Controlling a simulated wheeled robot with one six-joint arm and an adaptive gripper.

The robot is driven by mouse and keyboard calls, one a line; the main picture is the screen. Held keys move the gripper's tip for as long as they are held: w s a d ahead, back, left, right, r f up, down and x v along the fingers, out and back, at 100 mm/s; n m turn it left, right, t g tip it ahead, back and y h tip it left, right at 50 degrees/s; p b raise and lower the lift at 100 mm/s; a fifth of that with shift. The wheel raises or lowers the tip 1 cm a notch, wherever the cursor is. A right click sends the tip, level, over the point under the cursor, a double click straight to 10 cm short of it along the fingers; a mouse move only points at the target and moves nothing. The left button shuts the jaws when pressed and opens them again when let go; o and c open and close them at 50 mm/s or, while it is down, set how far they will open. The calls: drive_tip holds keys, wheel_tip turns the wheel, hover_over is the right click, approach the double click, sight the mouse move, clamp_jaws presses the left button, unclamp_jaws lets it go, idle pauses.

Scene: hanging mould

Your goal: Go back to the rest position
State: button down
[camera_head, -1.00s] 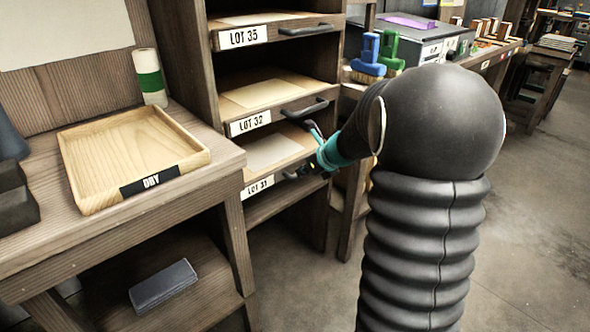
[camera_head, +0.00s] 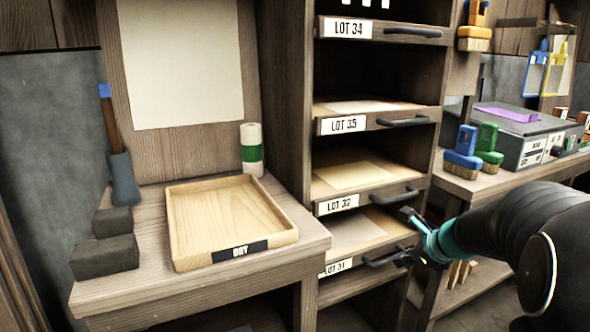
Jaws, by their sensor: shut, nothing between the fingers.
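My gripper (camera_head: 404,236) is small in the view, at the end of my dark arm with a teal band, which comes in from the right. Its fingers are shut with nothing between them. I cannot tell whether the gripper touches a handle. My arm hides part of the lower right of the rack and the bench beyond.
A wooden tray marked DRY (camera_head: 232,210) sits empty on the left bench, with a green-banded roll (camera_head: 251,150) behind it and dark blocks (camera_head: 105,253) to its left. Blue (camera_head: 464,150) and green (camera_head: 488,148) brushes stand on the right bench beside a grey box (camera_head: 525,133).

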drive_tip(key=s+a+r+n+h, duration=0.1)
drive_tip(key=s+a+n, duration=0.3)
drive_tip(key=s+n, duration=0.5)
drive_tip(key=s+a+r+n+g+h, duration=0.1)
drive_tip(key=s+a+n, duration=0.3)
drive_tip(key=s+n, duration=0.5)
drive_tip(key=s+a+r+n+g+h, duration=0.1)
drive_tip(key=s+a+n, duration=0.3)
drive_tip(key=s+n, duration=0.5)
drive_tip(key=shift+s+a+r+h, duration=0.15)
drive_tip(key=shift+r+h, duration=0.05)
drive_tip(key=shift+h, duration=0.1)
